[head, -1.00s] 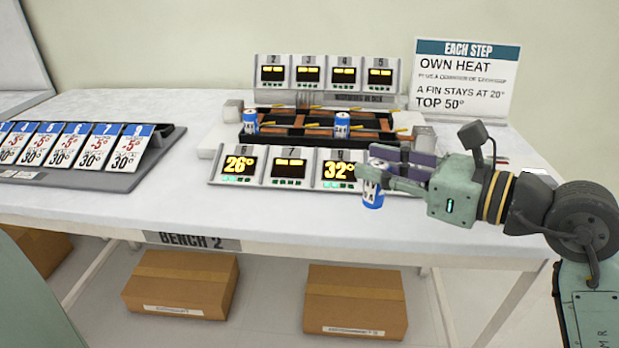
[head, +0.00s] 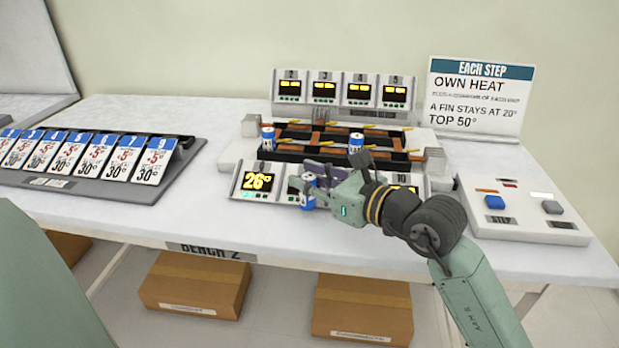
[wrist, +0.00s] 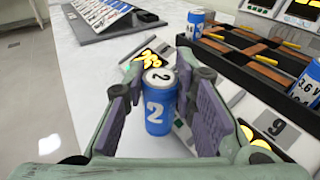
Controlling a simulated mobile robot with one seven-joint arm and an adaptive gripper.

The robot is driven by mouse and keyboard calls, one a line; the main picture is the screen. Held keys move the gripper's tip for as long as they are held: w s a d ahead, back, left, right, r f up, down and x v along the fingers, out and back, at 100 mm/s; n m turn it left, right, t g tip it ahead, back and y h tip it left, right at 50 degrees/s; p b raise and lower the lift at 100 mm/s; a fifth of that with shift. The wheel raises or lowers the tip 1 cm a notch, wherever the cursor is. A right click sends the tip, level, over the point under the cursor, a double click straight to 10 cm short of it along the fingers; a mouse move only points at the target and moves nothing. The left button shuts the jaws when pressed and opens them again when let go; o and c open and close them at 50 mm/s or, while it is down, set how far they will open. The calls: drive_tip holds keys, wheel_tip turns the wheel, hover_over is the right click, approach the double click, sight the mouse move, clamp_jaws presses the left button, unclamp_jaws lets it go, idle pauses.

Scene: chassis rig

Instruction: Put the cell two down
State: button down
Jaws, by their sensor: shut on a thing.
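A blue cell marked 2 with a silver top (wrist: 160,110) stands upright between the two purple-padded fingers of my gripper (wrist: 162,98). In the head view my gripper (head: 310,186) is shut on this cell (head: 308,194) in front of the display row of the rig. Whether the cell's base touches anything is hidden. Two other blue cells stand in the dark tray of the rig, one at the left (head: 268,139) and one at the middle right (head: 356,143). The tray (head: 290,156) has copper-coloured bars and yellow clips.
The left front display (head: 257,181) reads 26°; my gripper partly covers the others. A rack of 30° cards (head: 170,178) lies left. A control box with blue and grey buttons (head: 525,222) is at right. A sign (head: 478,95) stands behind. White bench is free in front.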

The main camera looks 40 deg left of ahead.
drive_tip(key=shift+f, duration=0.5)
drive_tip(key=shift+f+b, duration=0.3)
drive_tip(key=shift+b, duration=0.1)
drive_tip(key=c, duration=1.3)
unclamp_jaws()
drive_tip(key=shift+r, duration=0.2)
